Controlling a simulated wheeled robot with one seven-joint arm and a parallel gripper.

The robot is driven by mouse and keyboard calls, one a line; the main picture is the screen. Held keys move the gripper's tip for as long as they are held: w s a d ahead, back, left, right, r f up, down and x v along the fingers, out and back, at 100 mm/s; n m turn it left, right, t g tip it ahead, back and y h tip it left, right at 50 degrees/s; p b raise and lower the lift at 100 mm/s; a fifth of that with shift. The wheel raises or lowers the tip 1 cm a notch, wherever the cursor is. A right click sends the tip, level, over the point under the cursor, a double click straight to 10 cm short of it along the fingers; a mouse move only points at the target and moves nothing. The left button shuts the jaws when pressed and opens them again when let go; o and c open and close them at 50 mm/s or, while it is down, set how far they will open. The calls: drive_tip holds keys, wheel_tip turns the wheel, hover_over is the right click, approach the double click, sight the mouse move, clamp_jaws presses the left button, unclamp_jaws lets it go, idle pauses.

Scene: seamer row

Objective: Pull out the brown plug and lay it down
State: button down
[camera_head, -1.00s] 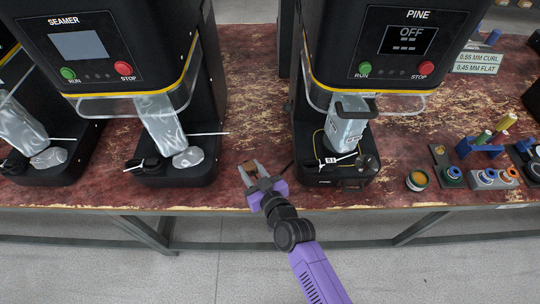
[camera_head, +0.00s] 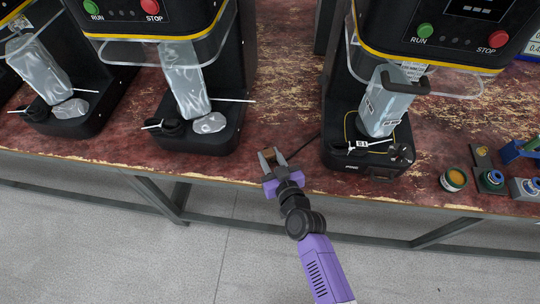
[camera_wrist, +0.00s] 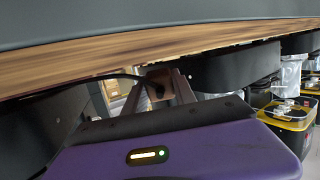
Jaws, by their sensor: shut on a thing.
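My gripper (camera_head: 270,157) is over the front part of the worn red-brown table, between two black machines. Its jaws are shut on the brown plug (camera_head: 272,157), a small block between the fingertips. The plug also shows in the wrist view (camera_wrist: 160,78), held between the fingers, with a dark hole or cable end on its face. A thin black cable (camera_head: 305,146) runs from near the plug toward the machine on the right. No socket is visible at the plug. I cannot tell whether the plug touches the table.
The machine on the right (camera_head: 345,155) holds a grey jug (camera_head: 385,108). The seamer on the left (camera_head: 185,135) has a white rod sticking out toward the gripper's side. An orange-topped tin (camera_head: 453,180) and small blocks stand at the right. Bare tabletop (camera_head: 285,110) lies behind the gripper.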

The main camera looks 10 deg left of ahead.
drive_tip(key=shift+f, duration=0.1)
drive_tip(key=c, duration=0.9)
unclamp_jaws()
drive_tip(key=shift+c, duration=0.2)
drive_tip(key=shift+p+v, duration=1.05)
drive_tip(key=shift+v, duration=2.85)
